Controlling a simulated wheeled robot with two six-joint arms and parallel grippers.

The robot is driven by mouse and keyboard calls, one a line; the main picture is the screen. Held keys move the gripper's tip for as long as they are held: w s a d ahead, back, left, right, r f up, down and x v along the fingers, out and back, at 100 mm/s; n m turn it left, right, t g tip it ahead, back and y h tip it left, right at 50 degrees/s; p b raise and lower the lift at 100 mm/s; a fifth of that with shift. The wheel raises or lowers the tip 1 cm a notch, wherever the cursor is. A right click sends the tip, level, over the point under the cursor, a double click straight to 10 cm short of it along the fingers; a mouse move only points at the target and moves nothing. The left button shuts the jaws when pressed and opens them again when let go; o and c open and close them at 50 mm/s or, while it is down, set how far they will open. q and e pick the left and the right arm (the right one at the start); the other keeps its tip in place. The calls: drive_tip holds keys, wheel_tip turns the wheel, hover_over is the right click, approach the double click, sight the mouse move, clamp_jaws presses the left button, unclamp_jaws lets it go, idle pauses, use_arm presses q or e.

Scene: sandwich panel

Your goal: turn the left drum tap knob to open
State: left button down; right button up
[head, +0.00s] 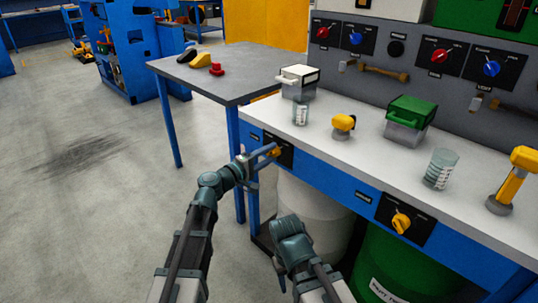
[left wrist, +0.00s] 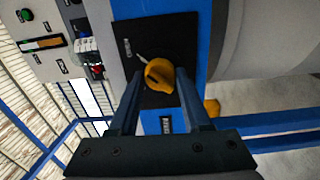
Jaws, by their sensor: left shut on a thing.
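The left drum tap knob (head: 276,152) is an orange-yellow knob on a black plate on the blue front of the bench. In the left wrist view the knob (left wrist: 160,75) sits between the fingertips, with a pale pointer mark at its upper left on the plate. My left gripper (head: 268,153) is at the knob and shut on it; its two fingers (left wrist: 159,82) also show in the left wrist view.
A second yellow knob (head: 401,222) is on the bench front to the right. A white drum (head: 310,215) and a green drum (head: 395,265) stand below. The worktop (head: 365,150) carries boxes, beakers and yellow-topped objects. A grey table (head: 235,75) is at the left; the floor left is open.

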use_arm(q)
drive_tip(key=shift+c, duration=1.8)
unclamp_jaws()
drive_tip(key=v, duration=1.4)
drive_tip(key=shift+d, duration=0.1)
